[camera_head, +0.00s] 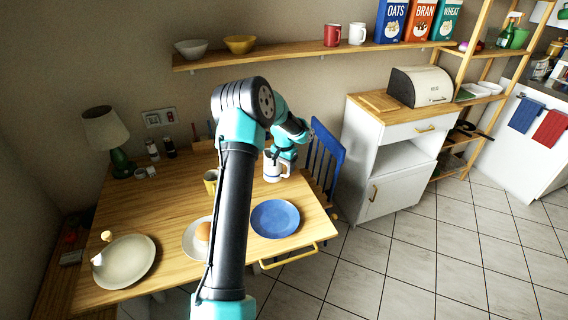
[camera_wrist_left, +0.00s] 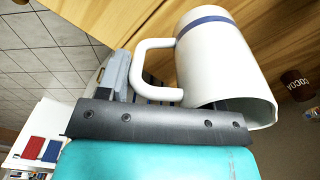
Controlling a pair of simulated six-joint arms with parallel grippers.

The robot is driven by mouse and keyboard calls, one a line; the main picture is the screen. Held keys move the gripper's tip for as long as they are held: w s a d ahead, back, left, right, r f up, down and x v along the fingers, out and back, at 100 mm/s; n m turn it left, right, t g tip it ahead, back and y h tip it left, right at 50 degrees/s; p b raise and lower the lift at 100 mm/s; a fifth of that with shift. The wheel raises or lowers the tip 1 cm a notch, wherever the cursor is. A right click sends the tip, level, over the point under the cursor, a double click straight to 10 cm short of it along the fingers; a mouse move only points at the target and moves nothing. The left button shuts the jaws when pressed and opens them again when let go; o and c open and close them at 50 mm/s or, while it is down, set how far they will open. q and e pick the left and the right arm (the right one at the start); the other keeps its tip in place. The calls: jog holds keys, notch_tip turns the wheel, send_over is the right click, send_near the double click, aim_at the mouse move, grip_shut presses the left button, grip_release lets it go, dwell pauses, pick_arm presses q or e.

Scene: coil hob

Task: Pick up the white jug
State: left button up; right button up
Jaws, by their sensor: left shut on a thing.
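The white jug (camera_head: 272,170) with a blue band is near the far right part of the wooden table. In the left wrist view the jug (camera_wrist_left: 222,62) is large and close, with its handle towards the left and its rim partly hidden behind my gripper. My left gripper (camera_head: 284,157) is shut on the jug at its rim and handle side. The exact contact is hidden. I cannot tell whether the jug's base touches the table. My right gripper is in neither view.
The table (camera_head: 170,213) holds a blue plate (camera_head: 275,219), a yellow mug (camera_head: 210,182), a pale plate (camera_head: 124,262) and a lamp (camera_head: 106,133). A blue chair (camera_head: 325,155) stands beyond the table's right edge. A wall shelf (camera_head: 300,55) runs above.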

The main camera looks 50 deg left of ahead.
pick_arm(q)
jog(key=s+d+r, duration=0.1)
jog(key=s+d, duration=0.7)
jog(key=d, duration=0.1)
jog(key=shift+d, duration=0.15)
dwell(0.5)
jog(key=shift+r, duration=0.15)
dwell(0.6)
jog(key=a+r+n+t+h, duration=0.1)
jog(key=a+r+n+t, duration=0.1)
jog(key=a+n, duration=1)
jog(key=a+t, duration=0.1)
jog(key=a, duration=1)
jog(key=shift+s+t, duration=0.3)
jog(key=shift+t, duration=0.1)
jog(key=s+t, duration=0.1)
jog(key=s+t+h, duration=0.1)
jog(key=s+a+t, duration=0.1)
jog(key=shift+s+r+t, duration=0.15)
jog(key=shift+r+t, duration=0.15)
jog(key=shift+r, duration=0.05)
